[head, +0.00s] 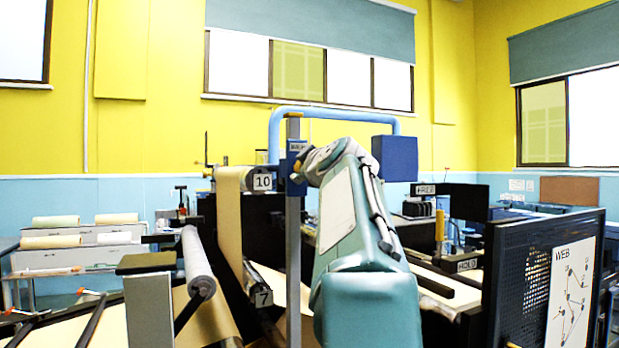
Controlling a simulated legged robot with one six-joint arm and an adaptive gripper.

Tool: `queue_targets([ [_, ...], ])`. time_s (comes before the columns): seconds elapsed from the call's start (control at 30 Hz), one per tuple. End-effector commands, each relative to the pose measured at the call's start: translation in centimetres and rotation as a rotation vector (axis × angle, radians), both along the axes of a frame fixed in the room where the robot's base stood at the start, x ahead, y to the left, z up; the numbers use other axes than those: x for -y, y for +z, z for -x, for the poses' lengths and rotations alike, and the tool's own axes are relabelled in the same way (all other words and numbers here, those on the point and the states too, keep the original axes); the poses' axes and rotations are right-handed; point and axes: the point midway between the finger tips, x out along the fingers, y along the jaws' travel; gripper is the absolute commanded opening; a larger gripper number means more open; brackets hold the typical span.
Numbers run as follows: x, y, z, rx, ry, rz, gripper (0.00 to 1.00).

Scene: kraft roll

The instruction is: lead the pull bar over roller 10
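Roller 10 shows by its numbered plate (262,182), high left of my arm. A brown kraft paper web (229,225) runs up to the top at roller 10, just left of that plate. I cannot make out the pull bar. My arm reaches up and away, and its end (313,163) is close to the grey post, to the right of the roller 10 plate. The post and its blue block partly cover this end. The fingers cannot be made out, so their state and anything in them are hidden.
The grey post (293,240) with a blue block stands close left of my arm. Roller 7 (262,290) is lower, and a grey roller (197,262) lies further left. A black perforated panel (530,280) stands at right. A blue tube frame (335,112) arches behind.

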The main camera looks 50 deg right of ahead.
Motion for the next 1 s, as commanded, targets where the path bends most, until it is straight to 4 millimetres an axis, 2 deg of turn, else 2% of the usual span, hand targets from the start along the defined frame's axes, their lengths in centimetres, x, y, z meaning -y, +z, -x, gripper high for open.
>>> queue_targets([
  [0.17,0.2,-0.4,0.1,-0.001,-0.001,-0.003,0.04],
  [1.0,5.4,-10.3,2.9,-0.001,-0.004,-0.004,0.04],
])
